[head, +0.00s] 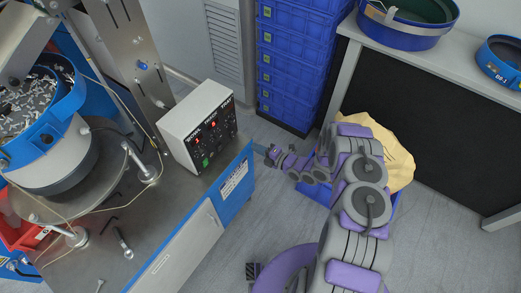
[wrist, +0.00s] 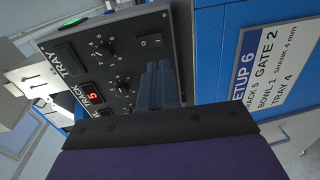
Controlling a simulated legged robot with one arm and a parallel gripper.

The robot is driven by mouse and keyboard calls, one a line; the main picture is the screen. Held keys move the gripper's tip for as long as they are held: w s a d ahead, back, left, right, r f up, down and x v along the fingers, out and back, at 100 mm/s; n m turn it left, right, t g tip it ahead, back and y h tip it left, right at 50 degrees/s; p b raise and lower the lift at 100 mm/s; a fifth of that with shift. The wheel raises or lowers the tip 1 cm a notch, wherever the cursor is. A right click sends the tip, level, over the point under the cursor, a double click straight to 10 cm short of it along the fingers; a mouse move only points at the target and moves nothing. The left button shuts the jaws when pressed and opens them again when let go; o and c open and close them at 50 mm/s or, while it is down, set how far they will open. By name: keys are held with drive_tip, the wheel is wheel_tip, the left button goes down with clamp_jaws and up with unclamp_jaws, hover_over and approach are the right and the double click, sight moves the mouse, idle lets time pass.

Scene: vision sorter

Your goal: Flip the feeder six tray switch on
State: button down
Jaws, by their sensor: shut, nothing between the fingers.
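The feeder control box (head: 199,108) is white with a black front panel and stands on the bench in the head view. In the wrist view its panel (wrist: 130,63) appears turned sideways. The tray column has a dark display (wrist: 66,50), a dial (wrist: 106,47) and a black rocker switch (wrist: 151,41) marked I and O. I cannot tell which way the rocker is pressed. My gripper (wrist: 158,72) is shut and empty, in front of the panel just below the tray switch in the picture, and hides part of the track column. In the head view my gripper (head: 271,152) is right of the box.
A red-lit display (wrist: 93,96) shows 5 beside the track label. A sign (wrist: 266,58) reading "SETUP 6" is on the blue bench side. A vibratory bowl (head: 45,120) stands left. Blue crates (head: 292,65) are stacked behind, and a yellow bag (head: 395,150) lies beyond my arm.

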sight(233, 134)
drive_tip(key=b+x, duration=0.1)
drive_tip(key=x, duration=0.9)
drive_tip(key=shift+a+b, duration=0.1)
drive_tip(key=shift+b, duration=0.2)
